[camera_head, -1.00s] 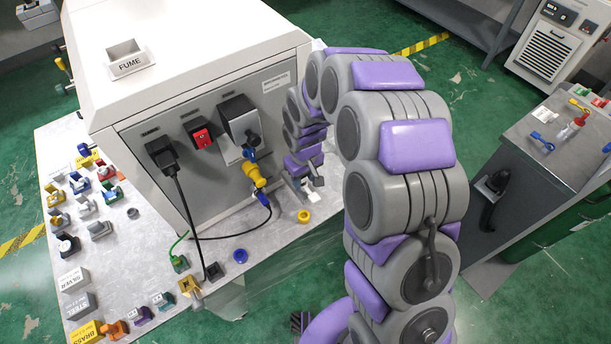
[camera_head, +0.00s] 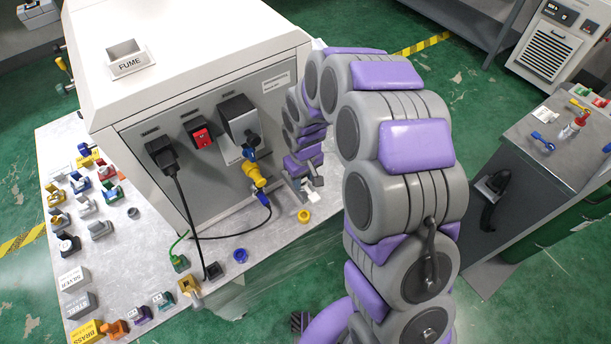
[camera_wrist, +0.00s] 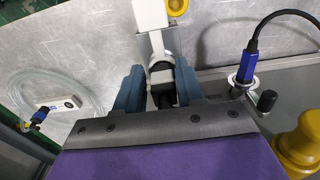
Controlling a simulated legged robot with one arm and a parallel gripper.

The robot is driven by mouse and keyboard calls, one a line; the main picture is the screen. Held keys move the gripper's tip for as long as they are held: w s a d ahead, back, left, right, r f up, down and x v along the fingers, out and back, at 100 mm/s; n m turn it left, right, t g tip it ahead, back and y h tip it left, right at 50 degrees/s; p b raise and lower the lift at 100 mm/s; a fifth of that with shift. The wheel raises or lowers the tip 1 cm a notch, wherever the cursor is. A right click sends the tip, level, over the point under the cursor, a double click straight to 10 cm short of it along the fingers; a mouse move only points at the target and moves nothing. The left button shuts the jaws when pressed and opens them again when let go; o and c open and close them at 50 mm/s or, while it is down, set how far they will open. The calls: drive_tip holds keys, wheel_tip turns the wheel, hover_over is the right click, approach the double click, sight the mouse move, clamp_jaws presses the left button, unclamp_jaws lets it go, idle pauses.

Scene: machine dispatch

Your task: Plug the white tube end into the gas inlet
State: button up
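My gripper (camera_wrist: 160,84) has its two blue-grey fingers close on either side of a white and black fitting, which appears to be the white tube end (camera_wrist: 152,16). The white piece sticks out beyond the fingertips. In the head view my gripper (camera_head: 308,182) is low beside the right end of the machine's front panel (camera_head: 283,120), and the white piece (camera_head: 311,197) shows just below it. The gas inlet cannot be made out for certain; my arm covers part of that side.
A yellow valve (camera_head: 253,174) and a blue connector (camera_head: 263,199) with a black cable are left of my gripper. A yellow ring (camera_head: 304,215) lies just below it on the table. A clear coiled tube (camera_wrist: 22,92) shows in the wrist view. Several small fittings crowd the table's left.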

drive_tip(key=shift+s+f, duration=0.25)
drive_tip(key=shift+s, duration=0.2)
drive_tip(key=shift+w+a+r+p, duration=0.1)
drive_tip(key=shift+a+r+p, duration=0.15)
drive_tip(key=shift+r, duration=0.25)
drive_tip(key=shift+w+a+r+p, duration=0.1)
drive_tip(key=shift+a+r+p, duration=0.15)
drive_tip(key=shift+r, duration=0.2)
drive_tip(key=shift+w+d+r+p, duration=0.15)
drive_tip(key=shift+d+r, duration=0.15)
drive_tip(key=shift+r, duration=0.15)
drive_tip(key=shift+s+d+r+p, duration=0.15)
drive_tip(key=shift+d+r, duration=0.1)
drive_tip(key=shift+r, duration=0.15)
drive_tip(key=shift+w+r, duration=0.1)
drive_tip(key=shift+r, duration=0.25)
drive_tip(key=shift+a+r+p, duration=0.4)
drive_tip(key=shift+r, duration=0.15)
drive_tip(key=shift+d+r, duration=0.1)
drive_tip(key=shift+r, duration=0.25)
drive_tip(key=shift+d+r, duration=0.1)
drive_tip(key=shift+d, duration=0.1)
drive_tip(key=shift+a, duration=0.2)
